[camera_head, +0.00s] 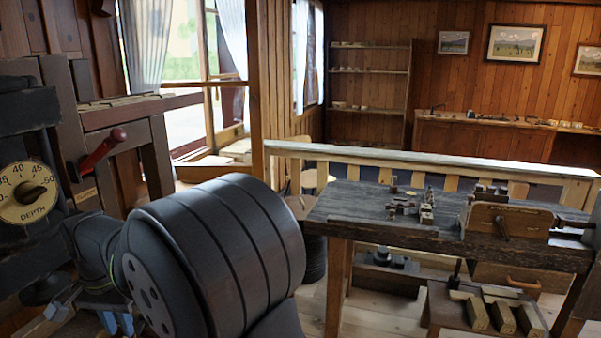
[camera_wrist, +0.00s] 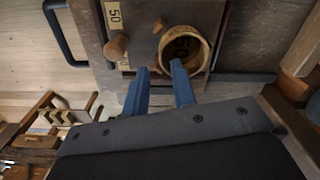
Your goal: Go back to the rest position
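My gripper (camera_wrist: 160,67) shows in the wrist view as two blue fingers with a clear gap between them and nothing held. A round wooden cup-like piece (camera_wrist: 203,60) with a dark "50" inside lies just beyond the fingers. The right fingertip overlaps its lower left rim in the picture; I cannot tell whether they touch. In the head view my gripper's blue parts show low at the left, mostly hidden behind my dark arm.
Wooden knobs (camera_wrist: 116,47) and a "50" label (camera_wrist: 114,14) sit near the fingers. A black handle (camera_wrist: 65,35) is at the left. In the head view, a depth dial (camera_head: 28,193) and red-handled lever (camera_head: 103,150) stand left; a cluttered workbench (camera_head: 345,205) stands right.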

